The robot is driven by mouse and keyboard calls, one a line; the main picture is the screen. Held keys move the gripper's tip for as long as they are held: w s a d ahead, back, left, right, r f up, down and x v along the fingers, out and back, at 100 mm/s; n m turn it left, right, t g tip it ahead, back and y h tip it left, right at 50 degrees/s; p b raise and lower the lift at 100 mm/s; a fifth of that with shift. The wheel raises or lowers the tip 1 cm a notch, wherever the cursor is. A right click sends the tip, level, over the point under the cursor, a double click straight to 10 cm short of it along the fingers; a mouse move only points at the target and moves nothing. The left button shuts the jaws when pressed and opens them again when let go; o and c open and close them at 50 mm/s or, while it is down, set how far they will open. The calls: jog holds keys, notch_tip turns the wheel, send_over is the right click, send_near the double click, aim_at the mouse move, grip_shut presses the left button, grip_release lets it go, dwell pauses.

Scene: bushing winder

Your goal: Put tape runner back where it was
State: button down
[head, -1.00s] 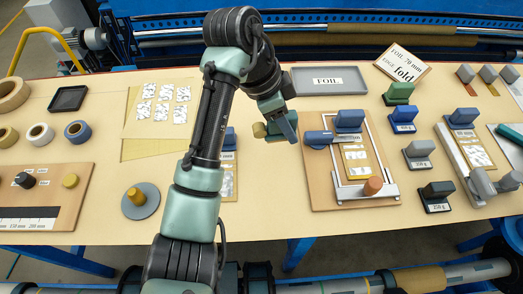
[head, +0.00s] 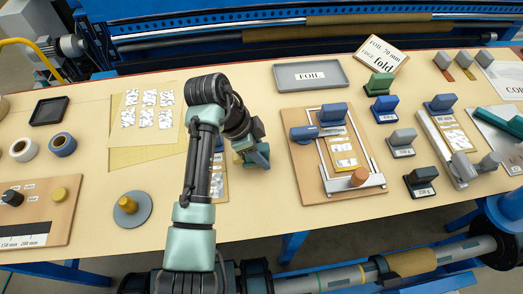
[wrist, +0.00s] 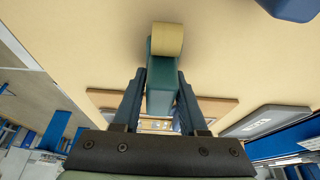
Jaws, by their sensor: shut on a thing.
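The tape runner has a teal body and a yellow roll at its end. In the wrist view the tape runner (wrist: 167,40) stands out between the fingers, its roll at the far end. In the head view the tape runner (head: 242,145) is partly hidden by my arm and wrist. My gripper (wrist: 160,95) is shut on its teal body. In the head view my gripper (head: 258,156) is over the table, just left of the wooden board with the clamp frame. I cannot tell whether the tape runner touches the table.
The wooden board (head: 297,157) with blue blocks stands right of my gripper. A grey FOIL tray (head: 310,86) lies behind it. A foil sheet (head: 172,133) and a grey disc with a yellow knob (head: 127,205) are to the left. A narrow board (head: 220,185) is partly behind my arm.

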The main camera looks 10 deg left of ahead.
jog(key=shift+f, duration=0.2)
jog(key=shift+c, duration=2.2)
grip_release()
